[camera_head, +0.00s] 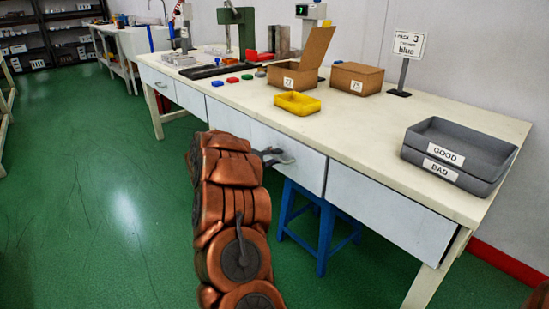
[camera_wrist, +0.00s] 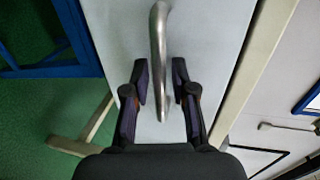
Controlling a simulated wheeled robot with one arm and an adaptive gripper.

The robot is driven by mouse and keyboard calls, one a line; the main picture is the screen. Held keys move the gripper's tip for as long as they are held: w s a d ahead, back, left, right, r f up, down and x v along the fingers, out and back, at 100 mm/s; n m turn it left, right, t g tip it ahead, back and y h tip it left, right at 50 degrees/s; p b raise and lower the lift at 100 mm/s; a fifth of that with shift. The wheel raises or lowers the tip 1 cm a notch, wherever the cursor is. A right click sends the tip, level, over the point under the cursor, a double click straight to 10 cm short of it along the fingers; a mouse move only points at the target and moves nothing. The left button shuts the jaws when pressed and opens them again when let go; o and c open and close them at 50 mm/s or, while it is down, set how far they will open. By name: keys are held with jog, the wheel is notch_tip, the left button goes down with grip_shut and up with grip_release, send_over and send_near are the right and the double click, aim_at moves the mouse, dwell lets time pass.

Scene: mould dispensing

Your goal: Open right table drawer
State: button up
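The long cream table (camera_head: 350,115) has a row of pale drawer fronts along its front. My gripper (camera_head: 274,155) is at the white drawer (camera_head: 308,168) left of the wide right-end front panel (camera_head: 388,213). The drawer looks closed, its front flush with the table. In the wrist view, my gripper (camera_wrist: 160,85) is open, with one dark finger on each side of the drawer's curved metal handle (camera_wrist: 158,40). Gaps show between the fingers and the handle. The drawer front (camera_wrist: 212,35) fills the middle of that view.
A blue stool (camera_head: 322,232) stands under the table, also visible in the wrist view (camera_wrist: 45,62). On top are a yellow tray (camera_head: 297,104), cardboard boxes (camera_head: 356,78) and grey GOOD and BAD trays (camera_head: 490,150). The green floor (camera_head: 110,190) to the left is clear.

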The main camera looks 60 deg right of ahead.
grip_shut()
dwell(0.4)
